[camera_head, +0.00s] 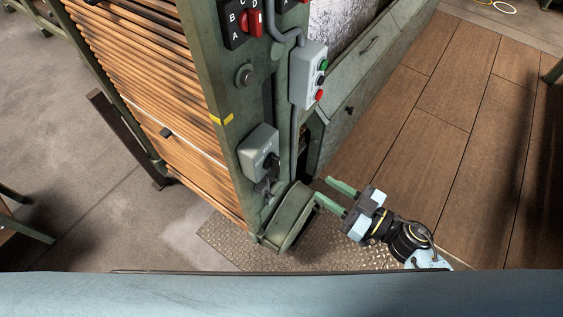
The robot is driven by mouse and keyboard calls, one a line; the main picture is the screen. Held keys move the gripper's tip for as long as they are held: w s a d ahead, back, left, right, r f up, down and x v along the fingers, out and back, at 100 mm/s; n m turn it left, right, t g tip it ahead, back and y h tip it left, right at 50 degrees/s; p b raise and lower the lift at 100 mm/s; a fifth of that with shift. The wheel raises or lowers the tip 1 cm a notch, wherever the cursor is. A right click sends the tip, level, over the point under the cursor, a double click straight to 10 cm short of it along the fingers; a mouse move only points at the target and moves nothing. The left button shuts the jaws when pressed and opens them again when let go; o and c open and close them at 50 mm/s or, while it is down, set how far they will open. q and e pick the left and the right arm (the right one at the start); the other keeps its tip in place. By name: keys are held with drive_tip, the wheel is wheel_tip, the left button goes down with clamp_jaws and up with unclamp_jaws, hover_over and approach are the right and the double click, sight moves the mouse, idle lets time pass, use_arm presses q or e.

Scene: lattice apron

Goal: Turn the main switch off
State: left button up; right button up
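My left gripper is not in view.
A button box (308,75) with green, black and red buttons is on the post's right. Black-and-red lettered parts (243,22) are at the top. A rounded green housing (290,215) sticks out below the switch, close to my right fingers. Wooden floor (450,100) at right is clear.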

sight(279, 161)
drive_tip(key=x, duration=1.3)
drive_tip(key=shift+a+r+b, duration=0.2)
drive_tip(key=shift+a+b, duration=0.15)
drive_tip(key=shift+b, duration=0.05)
drive_tip(key=shift+c, duration=0.4)
drive_tip(key=shift+s, duration=0.1)
clamp_jaws()
